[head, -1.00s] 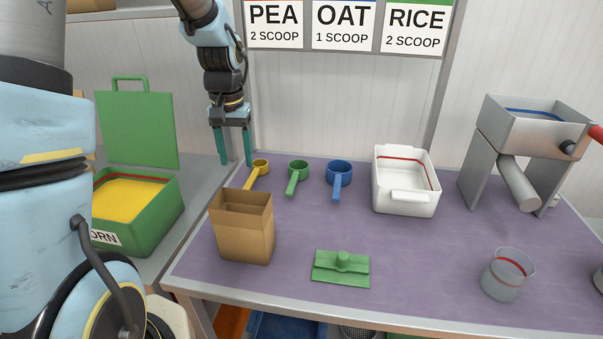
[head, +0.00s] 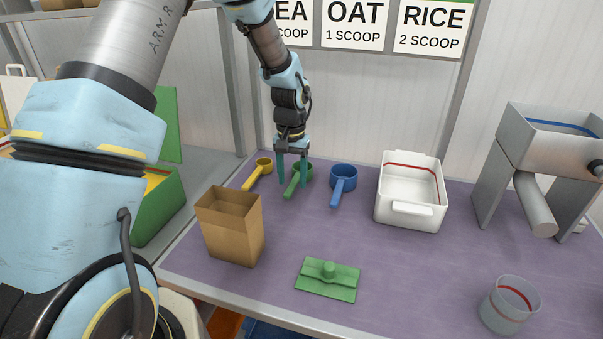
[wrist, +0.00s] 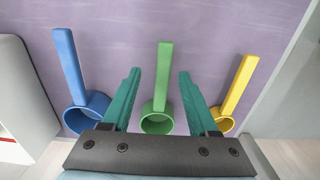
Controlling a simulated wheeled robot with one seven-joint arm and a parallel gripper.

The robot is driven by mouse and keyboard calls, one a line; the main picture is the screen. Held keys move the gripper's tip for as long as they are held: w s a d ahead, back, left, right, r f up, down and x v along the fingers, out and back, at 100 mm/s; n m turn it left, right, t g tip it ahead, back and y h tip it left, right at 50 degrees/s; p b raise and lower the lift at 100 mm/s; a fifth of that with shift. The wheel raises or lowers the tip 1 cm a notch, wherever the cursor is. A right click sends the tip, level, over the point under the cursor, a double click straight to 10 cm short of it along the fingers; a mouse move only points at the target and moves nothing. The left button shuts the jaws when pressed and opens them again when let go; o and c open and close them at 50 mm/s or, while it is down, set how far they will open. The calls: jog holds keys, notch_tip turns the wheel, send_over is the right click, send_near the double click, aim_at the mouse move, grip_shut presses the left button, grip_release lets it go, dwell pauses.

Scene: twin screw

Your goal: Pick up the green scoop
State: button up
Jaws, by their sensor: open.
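The green scoop (head: 291,187) lies on the purple table mat between the yellow scoop (head: 258,174) and the blue scoop (head: 342,181). My gripper (head: 293,186) points down over it with the jaws open. In the wrist view, the green scoop's handle (wrist: 163,75) runs up between my two teal fingers (wrist: 157,85), with a gap on each side. Its cup (wrist: 157,122) is partly hidden by the gripper's body. In the head view, my fingers partly cover the scoop.
The blue scoop (wrist: 72,75) and yellow scoop (wrist: 237,88) flank my fingers closely. A white tub (head: 411,207) stands right of the scoops. A paper bag (head: 231,228) and a green lidded tool (head: 328,279) are nearer the front. A grey hopper (head: 541,150) stands far right.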

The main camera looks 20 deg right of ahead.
aim_at(291, 187)
jog(key=shift+w+a+f+p, duration=0.15)
jog(key=shift+f+p, duration=0.6)
jog(key=shift+f, duration=1.35)
grip_shut()
